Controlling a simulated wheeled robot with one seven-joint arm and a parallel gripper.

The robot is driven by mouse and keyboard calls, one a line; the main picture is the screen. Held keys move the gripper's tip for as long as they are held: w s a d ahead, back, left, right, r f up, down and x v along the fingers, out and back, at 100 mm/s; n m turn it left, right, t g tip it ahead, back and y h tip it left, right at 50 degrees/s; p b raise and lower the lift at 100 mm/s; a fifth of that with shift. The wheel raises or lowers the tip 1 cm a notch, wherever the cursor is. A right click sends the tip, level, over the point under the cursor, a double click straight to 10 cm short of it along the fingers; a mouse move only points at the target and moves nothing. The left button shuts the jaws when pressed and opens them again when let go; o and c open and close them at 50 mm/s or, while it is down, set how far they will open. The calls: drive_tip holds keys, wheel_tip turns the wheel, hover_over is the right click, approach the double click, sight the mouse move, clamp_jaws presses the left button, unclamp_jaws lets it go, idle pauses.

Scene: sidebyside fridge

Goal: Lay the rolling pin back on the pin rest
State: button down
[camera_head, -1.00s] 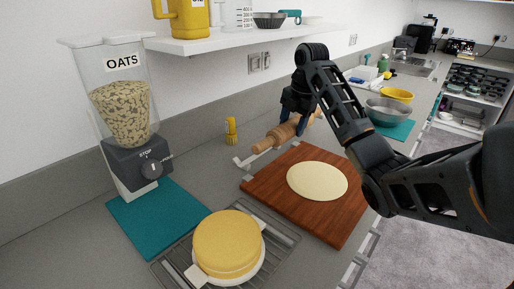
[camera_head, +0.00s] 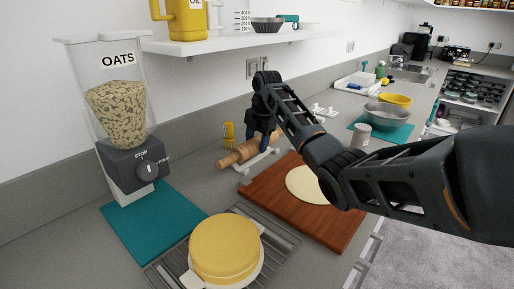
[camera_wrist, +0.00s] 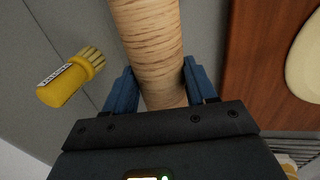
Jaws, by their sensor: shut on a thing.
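The wooden rolling pin (camera_head: 242,152) is in my gripper (camera_head: 262,143), beside the wall behind the cutting board. In the wrist view the pin (camera_wrist: 148,35) passes between the two blue fingers (camera_wrist: 157,78), which are shut on its barrel. The pale pin rest (camera_head: 260,165) lies on the counter just below and in front of the pin. The pin appears at or very close above the rest; I cannot tell whether they touch. My gripper hides the pin's far end.
The wooden board (camera_head: 268,197) with a dough disc (camera_head: 305,184) lies in front. A cake (camera_head: 225,246) sits on a wire rack (camera_head: 285,236). The oats dispenser (camera_head: 120,120) stands left, and a shelf (camera_head: 250,37) hangs above.

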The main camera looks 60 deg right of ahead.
sight(257, 148)
drive_tip(key=shift+f+p, duration=0.6)
drive_tip(key=shift+f, duration=0.75)
drive_tip(key=shift+f, duration=0.1)
drive_tip(key=shift+c, duration=1.8)
unclamp_jaws()
drive_tip(key=shift+s+f, duration=0.1)
